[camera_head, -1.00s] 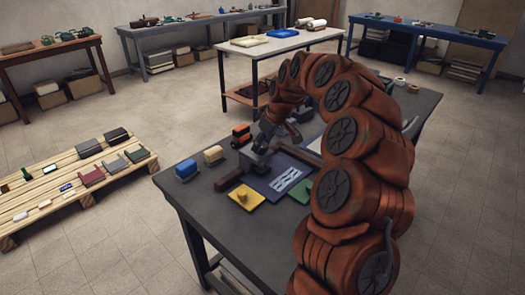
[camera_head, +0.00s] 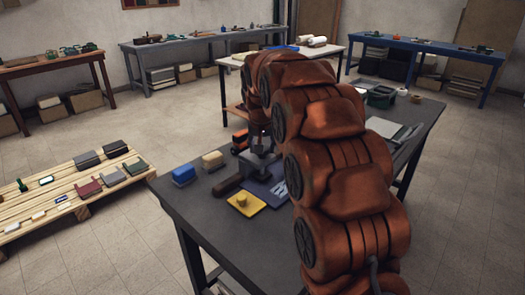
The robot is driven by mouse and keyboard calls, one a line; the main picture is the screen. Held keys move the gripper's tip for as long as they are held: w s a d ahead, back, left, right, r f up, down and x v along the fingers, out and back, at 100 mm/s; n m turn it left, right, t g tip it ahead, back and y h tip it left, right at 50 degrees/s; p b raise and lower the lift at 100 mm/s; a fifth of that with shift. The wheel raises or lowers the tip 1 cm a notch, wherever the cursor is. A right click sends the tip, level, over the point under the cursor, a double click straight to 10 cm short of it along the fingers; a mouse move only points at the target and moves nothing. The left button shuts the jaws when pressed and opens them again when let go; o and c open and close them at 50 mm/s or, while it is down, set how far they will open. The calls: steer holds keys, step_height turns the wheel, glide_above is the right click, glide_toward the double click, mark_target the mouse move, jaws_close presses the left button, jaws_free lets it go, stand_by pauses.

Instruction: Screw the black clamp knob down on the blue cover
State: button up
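A flat dark blue piece with a white pattern, seemingly the blue cover (camera_head: 268,196), lies on the dark grey table (camera_head: 216,222). My arm hides its right part. My gripper (camera_head: 258,168) points down at the far left edge of this piece, over or beside a grey metal part. Its fingers are too small and dark to show whether they are open, or whether they touch anything. I cannot make out the black clamp knob; it may be hidden at the gripper.
A yellow piece (camera_head: 245,204) with a small raised top and a dark brown bar (camera_head: 227,186) lie close by. A blue block (camera_head: 183,173) and a cream block (camera_head: 213,160) stand to the left. The table's front left is clear.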

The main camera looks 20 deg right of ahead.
steer(key=m+g+h+b, duration=0.1)
steer(key=m, duration=0.2)
steer(key=m+h+b, duration=0.1)
steer(key=m, duration=0.2)
steer(key=shift+w+a+m+g, duration=0.15)
steer(key=shift+m+g, duration=0.15)
steer(key=shift+g, duration=0.1)
steer(key=m+g, duration=0.1)
steer(key=m, duration=0.2)
steer(key=shift+w, duration=0.1)
steer(key=shift+m+g+b, duration=0.35)
steer(key=shift+m+g, duration=0.15)
steer(key=shift+m, duration=0.7)
steer(key=o, duration=1.1)
steer(key=shift+o, duration=0.2)
